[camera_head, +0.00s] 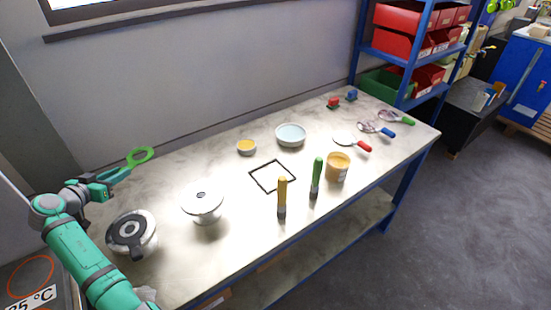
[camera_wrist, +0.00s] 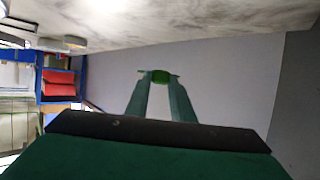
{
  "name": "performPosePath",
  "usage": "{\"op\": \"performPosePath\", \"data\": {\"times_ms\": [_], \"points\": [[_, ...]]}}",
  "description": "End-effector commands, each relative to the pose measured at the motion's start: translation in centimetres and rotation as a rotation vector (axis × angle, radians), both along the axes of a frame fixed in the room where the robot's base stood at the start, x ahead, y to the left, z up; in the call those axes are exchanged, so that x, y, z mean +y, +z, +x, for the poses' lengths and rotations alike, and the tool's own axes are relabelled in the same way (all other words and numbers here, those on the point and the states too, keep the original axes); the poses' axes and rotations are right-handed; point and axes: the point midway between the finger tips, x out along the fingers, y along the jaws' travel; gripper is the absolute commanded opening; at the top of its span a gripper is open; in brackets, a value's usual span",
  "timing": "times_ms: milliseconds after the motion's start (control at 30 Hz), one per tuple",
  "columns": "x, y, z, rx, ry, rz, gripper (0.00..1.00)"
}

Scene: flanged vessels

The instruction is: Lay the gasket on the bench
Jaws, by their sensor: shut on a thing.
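My gripper (camera_head: 122,172) is shut on a green ring-shaped gasket (camera_head: 151,152) by its edge. It holds the gasket up in the air over the far left part of the bench (camera_head: 240,235), apart from the bench top. In the wrist view a green piece of the gasket (camera_wrist: 160,77) sits between the fingertips; the rest of the ring is hard to make out there. A flanged vessel (camera_head: 150,238) stands at the bench's left end with a dark tabbed ring (camera_head: 127,218) on its top. A second vessel (camera_head: 203,203) with a pale, wide top stands right of it.
A black square outline (camera_head: 251,177) marks a clear patch mid-bench. Around it stand a yellow-handled brush (camera_head: 282,195), a green-handled brush (camera_head: 317,175), a tan tub (camera_head: 338,168), a pale bowl (camera_head: 291,135) and a small yellow-filled dish (camera_head: 246,147). Several handled tools lie farther right.

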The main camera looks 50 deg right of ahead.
Motion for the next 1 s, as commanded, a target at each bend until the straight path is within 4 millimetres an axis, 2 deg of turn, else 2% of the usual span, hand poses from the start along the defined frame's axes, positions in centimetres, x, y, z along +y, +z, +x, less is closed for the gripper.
{"op": "performPosePath", "data": {"times_ms": [100, 333, 600, 867, 1000], "points": [[0.6, -0.4, -0.1, 0.000, 0.000, 0.001, 0.00], [0.6, -1.0, -0.1, 0.000, 0.000, 0.001, 0.00], [0.6, -5.3, -0.1, 0.003, 0.000, -0.001, 0.00], [0.6, -7.3, -0.1, 0.000, 0.000, 0.000, 0.00], [0.6, -9.0, -0.1, 0.004, -0.001, -0.001, 0.00]]}}
